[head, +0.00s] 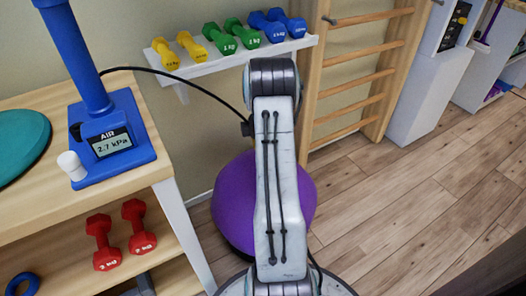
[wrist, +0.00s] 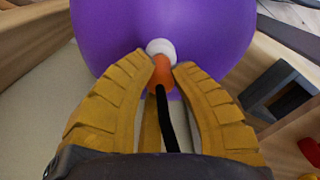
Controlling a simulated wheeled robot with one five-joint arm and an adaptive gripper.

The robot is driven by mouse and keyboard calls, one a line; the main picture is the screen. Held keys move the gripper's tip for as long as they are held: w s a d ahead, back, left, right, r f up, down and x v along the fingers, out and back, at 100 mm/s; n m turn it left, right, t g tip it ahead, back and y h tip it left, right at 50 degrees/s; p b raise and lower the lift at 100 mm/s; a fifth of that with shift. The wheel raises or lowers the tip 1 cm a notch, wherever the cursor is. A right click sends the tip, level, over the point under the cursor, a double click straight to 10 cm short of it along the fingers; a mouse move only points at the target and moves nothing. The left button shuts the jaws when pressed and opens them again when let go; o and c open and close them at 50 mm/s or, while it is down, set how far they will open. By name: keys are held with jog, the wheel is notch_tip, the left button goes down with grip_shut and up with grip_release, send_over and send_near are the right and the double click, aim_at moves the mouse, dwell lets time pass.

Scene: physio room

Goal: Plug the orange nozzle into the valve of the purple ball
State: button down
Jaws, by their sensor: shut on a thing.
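The purple ball (head: 236,205) rests on the floor beside the wooden table, partly hidden behind my arm in the head view. In the wrist view the ball (wrist: 215,35) fills the top, with its white valve (wrist: 160,46) facing my gripper. My gripper (wrist: 164,68) is shut on the orange nozzle (wrist: 161,74), with a black hose (wrist: 166,118) running back from it. The nozzle's tip meets the white valve in the picture; how deep it sits in the valve I cannot tell. The gripper itself is hidden behind my arm in the head view.
A blue air pump (head: 108,130) reading 2.7 kPa stands on the wooden table (head: 40,215), left of the ball. Its black hose (head: 185,80) runs toward my arm. Red dumbbells (head: 137,225) lie on the lower shelf. Wall bars (head: 350,63) stand behind; open floor (head: 420,190) lies right.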

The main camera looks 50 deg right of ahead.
jog(key=c, duration=1)
grip_release()
jog(key=shift+o, duration=0.3)
jog(key=shift+r, duration=0.15)
jog(key=shift+r+p, duration=2.9)
jog(key=shift+r, duration=0.45)
